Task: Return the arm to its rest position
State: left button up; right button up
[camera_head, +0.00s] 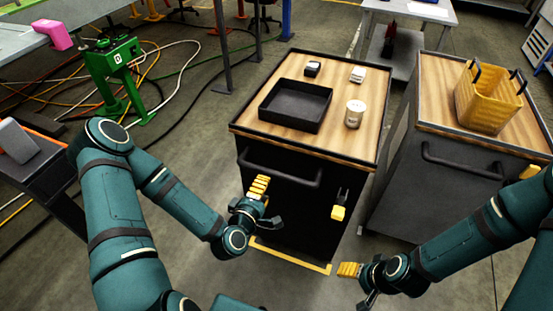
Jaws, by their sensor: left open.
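My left gripper (266,205) is open and empty, in front of the black cart's (311,151) drawer face, below its handle. My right gripper (358,284) is low at the bottom right of the middle, over the floor; its finger positions are hard to make out. Both of my teal arms are bent, the left coming in from the left and the right from the right edge. No object shows in either gripper.
The cart's wooden top holds a black tray (296,105), a white cup (354,114) and two small items. A second cart (432,170) at right bears a yellow basket (489,97). A green stand (117,75), cables and a pink block (53,34) are at left.

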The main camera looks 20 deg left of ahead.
pick_arm(q)
jog(key=shift+d, duration=0.1)
jog(key=s+d+f+m+g+h, duration=0.35)
jog(key=d+f+m+g, duration=0.2)
jog(key=d+m, duration=0.25)
jog(key=s+d+f+m+g, duration=0.2)
jog(key=s+f+m+g, duration=0.1)
jog(key=s+m+g, duration=0.5)
jog(key=shift+s+d+f, duration=0.2)
jog(key=shift+s+d, duration=0.15)
jog(key=shift+s, duration=0.05)
dwell(0.5)
